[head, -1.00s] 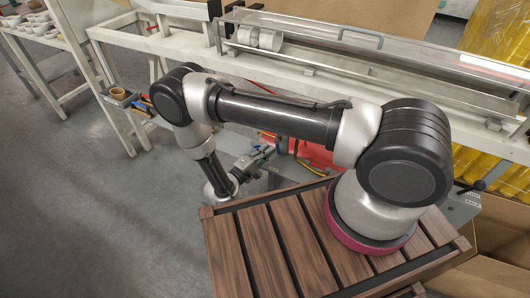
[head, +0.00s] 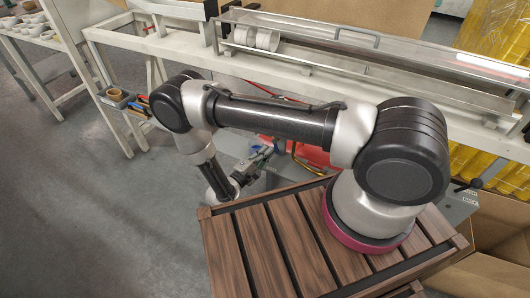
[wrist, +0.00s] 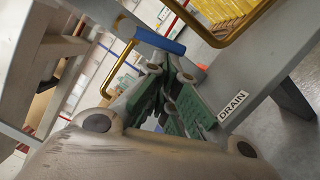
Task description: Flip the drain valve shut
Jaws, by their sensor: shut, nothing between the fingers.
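The valve's blue handle (wrist: 160,41) shows at the top centre of the wrist view, lying slantwise just beyond my fingertips. A grey panel beside it carries a DRAIN label (wrist: 232,106). My gripper (wrist: 158,72), with green finger pads, is shut and empty, its tips close to the blue handle; I cannot tell whether they touch it. In the head view my gripper (head: 262,156) reaches down beyond the wooden slatted top, beside a red part (head: 310,153). The valve handle is not clear there.
Brass-coloured pipes (wrist: 122,72) bend close on both sides of the handle in the wrist view. In the head view, a long bench with a clear cover (head: 360,45) stands behind the arm, and a small grey bin (head: 116,97) hangs at its left. The floor at left is open.

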